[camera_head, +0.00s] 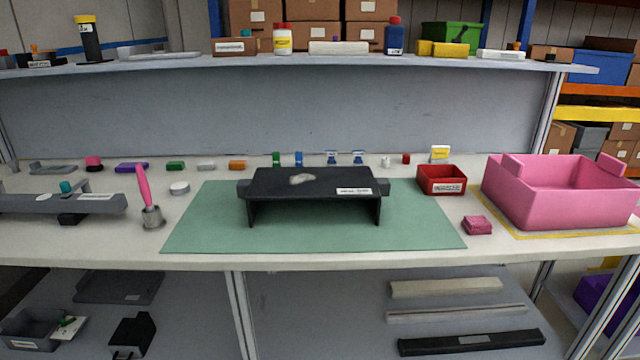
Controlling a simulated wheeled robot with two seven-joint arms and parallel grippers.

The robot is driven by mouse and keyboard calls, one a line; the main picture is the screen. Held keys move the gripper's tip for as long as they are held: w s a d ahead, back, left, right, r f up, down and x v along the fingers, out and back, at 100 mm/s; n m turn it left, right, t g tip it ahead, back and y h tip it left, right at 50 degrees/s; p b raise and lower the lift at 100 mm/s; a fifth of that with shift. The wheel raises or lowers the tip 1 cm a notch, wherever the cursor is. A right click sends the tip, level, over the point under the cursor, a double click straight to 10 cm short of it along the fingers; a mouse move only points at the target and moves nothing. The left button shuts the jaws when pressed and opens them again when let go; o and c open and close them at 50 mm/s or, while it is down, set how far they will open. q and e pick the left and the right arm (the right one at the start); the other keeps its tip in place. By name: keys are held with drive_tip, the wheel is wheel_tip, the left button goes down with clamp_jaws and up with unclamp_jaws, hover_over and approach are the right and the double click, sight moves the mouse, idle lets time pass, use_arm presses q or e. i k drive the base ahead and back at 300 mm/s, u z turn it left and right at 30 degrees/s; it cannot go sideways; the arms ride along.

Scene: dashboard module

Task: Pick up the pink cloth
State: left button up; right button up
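The pink cloth (478,225) is a small folded, darker pink block on the white worktop in the head view. It lies just off the right edge of the green mat (210,222), left of the large pink bin (560,194) and in front of the red tray (442,180). Nothing covers it. Neither of my grippers shows in the head view.
A black dashboard module (310,184) stands on the mat. A pink-handled brush (148,200) stands upright in a metal holder at left. Small coloured parts line the back of the worktop. An upper shelf (300,68) runs above. The front of the mat is clear.

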sight(473, 225)
drive_tip(key=k, duration=0.5)
drive_tip(key=z, duration=1.6)
drive_tip(key=i, duration=1.25)
drive_tip(key=u, duration=1.75)
